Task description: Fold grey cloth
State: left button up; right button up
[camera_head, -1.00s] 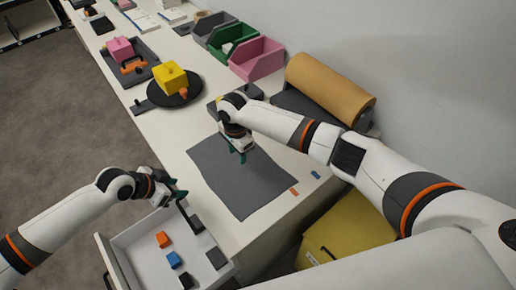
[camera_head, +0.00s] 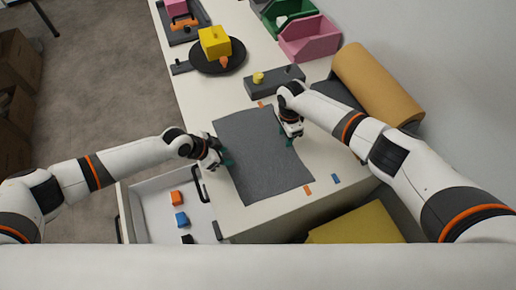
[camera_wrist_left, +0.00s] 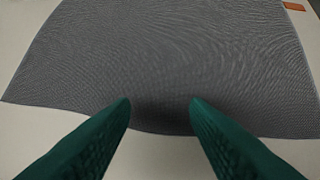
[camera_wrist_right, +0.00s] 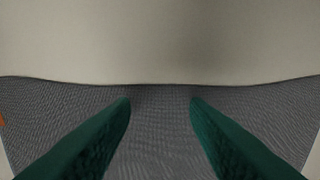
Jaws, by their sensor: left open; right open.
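The grey cloth (camera_head: 258,160) lies flat and spread out on the white table. It also fills much of the left wrist view (camera_wrist_left: 170,55) and the lower part of the right wrist view (camera_wrist_right: 160,120). My left gripper (camera_head: 226,160) is open at the cloth's left edge; in its wrist view the green fingertips (camera_wrist_left: 160,103) straddle that edge. My right gripper (camera_head: 287,141) is open over the cloth's right edge; its fingertips (camera_wrist_right: 160,103) sit just inside that edge. Neither gripper visibly holds cloth.
An open drawer (camera_head: 150,215) with small blocks is at the left front. Orange marks (camera_head: 308,190) and a blue mark (camera_head: 336,178) are near the cloth. A brown roll (camera_head: 376,82), a grey block with a yellow knob (camera_head: 274,82) and a black round plate (camera_head: 238,62) stand behind.

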pick_arm(q)
jog(key=shift+a+f, duration=0.1)
jog(key=shift+f, duration=0.2)
pick_arm(e)
jog(key=shift+a+f, duration=0.1)
jog(key=shift+f, duration=0.15)
pick_arm(q)
jog(key=shift+f, duration=0.1)
jog(key=shift+c, duration=0.2)
pick_arm(e)
jog(key=shift+f, duration=0.1)
jog(key=shift+c, duration=0.2)
pick_arm(q)
jog(key=shift+s, duration=0.1)
grip_shut()
pick_arm(e)
grip_shut()
